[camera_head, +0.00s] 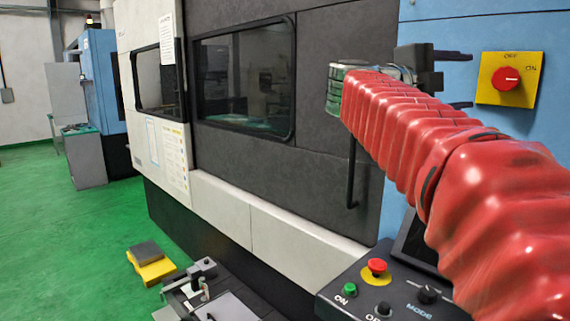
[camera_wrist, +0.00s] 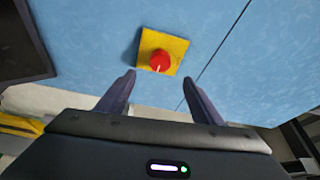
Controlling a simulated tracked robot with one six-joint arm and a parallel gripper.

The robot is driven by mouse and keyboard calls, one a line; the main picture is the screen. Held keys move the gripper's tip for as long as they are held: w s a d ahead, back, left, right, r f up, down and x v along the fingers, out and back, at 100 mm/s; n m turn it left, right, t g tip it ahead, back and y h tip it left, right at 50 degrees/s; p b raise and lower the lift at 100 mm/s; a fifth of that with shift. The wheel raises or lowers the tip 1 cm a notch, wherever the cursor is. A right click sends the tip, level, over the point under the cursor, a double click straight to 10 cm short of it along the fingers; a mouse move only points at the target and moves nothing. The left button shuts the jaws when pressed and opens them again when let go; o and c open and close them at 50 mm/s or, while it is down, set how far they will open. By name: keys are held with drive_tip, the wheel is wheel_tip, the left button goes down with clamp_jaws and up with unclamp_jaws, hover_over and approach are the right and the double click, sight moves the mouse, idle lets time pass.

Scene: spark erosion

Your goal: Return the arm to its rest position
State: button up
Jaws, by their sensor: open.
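My gripper (camera_head: 458,80) is at the end of my red-sleeved arm, which reaches up from the lower right in the head view. Its two fingers point right, towards a red rotary switch (camera_head: 506,78) on a yellow plate (camera_head: 488,93) marked OFF and ON. In the wrist view the gripper (camera_wrist: 159,84) has its fingers well apart with nothing between them. The red switch (camera_wrist: 159,61) and its yellow plate (camera_wrist: 178,46) appear beyond the fingertips on the blue panel. The fingers look apart from the switch.
A dark machine door (camera_head: 335,100) with a window and a vertical handle (camera_head: 352,175) stands behind my arm. A control panel (camera_head: 345,290) with a red button (camera_head: 376,266) and a green button (camera_head: 349,289) lies below. Green floor (camera_head: 60,240) is open at left.

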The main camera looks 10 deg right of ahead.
drive_tip(key=w+a+n+t+y, duration=0.6)
drive_tip(key=w+a+n+t, duration=0.4)
drive_tip(key=w+n+t, duration=0.25)
drive_tip(key=a+f+n+y, duration=1.1)
drive_tip(key=a+f+y, duration=0.1)
drive_tip(key=a+f, duration=0.25)
drive_tip(key=s+a+f+n+g+y, duration=0.1)
drive_tip(key=s+a+f+n+g, duration=0.2)
drive_tip(key=s+f, duration=0.45)
drive_tip(key=s+a+f+n+g+y, duration=0.15)
drive_tip(key=s+f+g, duration=0.3)
drive_tip(key=f, duration=0.65)
drive_tip(key=s+d+f+n+g+h, duration=0.1)
drive_tip(key=s+f, duration=0.3)
drive_tip(key=s, duration=0.3)
drive_tip(key=s+d+f+n+g, duration=0.1)
drive_tip(key=s+d+f+g, duration=0.1)
drive_tip(key=s+f, duration=0.3)
drive_tip(key=s+d+f+n+g+h, duration=0.1)
drive_tip(key=s+f, duration=0.3)
drive_tip(key=s, duration=0.6)
drive_tip(key=shift+s+d+f+g+h, duration=0.2)
drive_tip(key=shift+d+f+g+h, duration=0.15)
drive_tip(key=shift+d, duration=0.1)
